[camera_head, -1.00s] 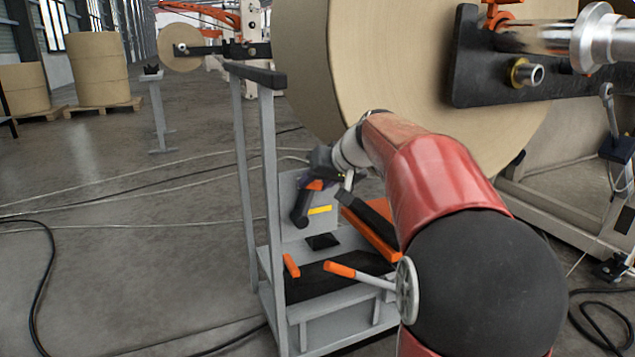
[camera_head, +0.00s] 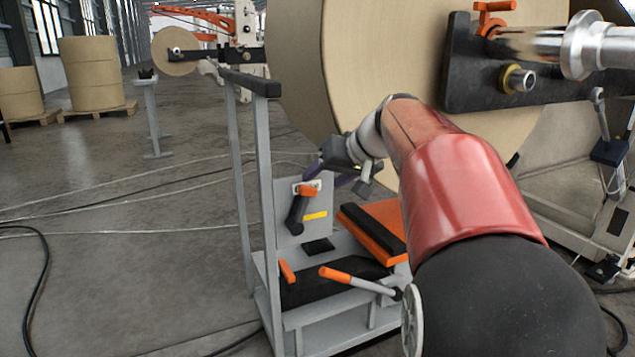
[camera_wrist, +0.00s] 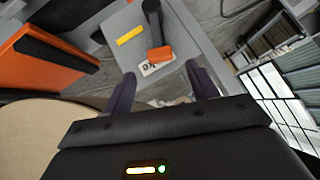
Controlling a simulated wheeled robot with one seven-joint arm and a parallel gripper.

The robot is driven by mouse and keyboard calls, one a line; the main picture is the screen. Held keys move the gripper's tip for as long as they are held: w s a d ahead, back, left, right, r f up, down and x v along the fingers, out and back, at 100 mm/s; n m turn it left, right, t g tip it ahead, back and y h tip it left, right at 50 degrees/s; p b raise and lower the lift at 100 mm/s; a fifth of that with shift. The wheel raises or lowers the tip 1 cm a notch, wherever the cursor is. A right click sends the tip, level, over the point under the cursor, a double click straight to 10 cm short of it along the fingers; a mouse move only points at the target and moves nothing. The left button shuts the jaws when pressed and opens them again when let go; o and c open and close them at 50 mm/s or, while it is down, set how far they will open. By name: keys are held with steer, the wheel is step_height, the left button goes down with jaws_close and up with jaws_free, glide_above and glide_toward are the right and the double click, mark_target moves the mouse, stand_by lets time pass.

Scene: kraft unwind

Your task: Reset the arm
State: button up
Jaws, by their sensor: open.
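My gripper (camera_head: 328,171) is at the end of my red arm, in front of the large kraft roll (camera_head: 372,60) and above a grey tool stand. In the wrist view my gripper (camera_wrist: 160,88) shows two dark purple fingers spread apart with nothing between them. Past the fingertips are the stand's upright grey panel (camera_wrist: 180,28), a yellow label (camera_wrist: 130,35) and a black handle with an orange end (camera_wrist: 155,25). In the head view that handle (camera_head: 298,208) hangs on the panel, close below my gripper.
The grey stand (camera_head: 265,170) has tall posts and a lower tray with an orange-handled lever (camera_head: 345,277) and an orange-black block (camera_head: 372,228). A black bracket with a metal shaft (camera_head: 525,45) is at the right. Cables cross the floor at left.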

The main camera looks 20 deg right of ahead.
steer(key=shift+s+d+r, duration=0.2)
steer(key=shift+s+r, duration=0.2)
steer(key=shift+s, duration=0.05)
steer(key=s+a+f+g+h+p, duration=0.1)
steer(key=s+a+f+g+p, duration=0.1)
steer(key=s+a+p, duration=0.65)
steer(key=s+a+f+h, duration=0.1)
steer(key=s+a+f, duration=0.1)
steer(key=s, duration=0.6)
steer(key=s+a+f+n+g+h+p, duration=0.1)
steer(key=s+a+f, duration=0.1)
steer(key=s+f, duration=0.3)
steer(key=s, duration=0.4)
steer(key=shift+s+a+f, duration=0.15)
steer(key=shift+s+a, duration=0.05)
steer(key=shift+a, duration=0.05)
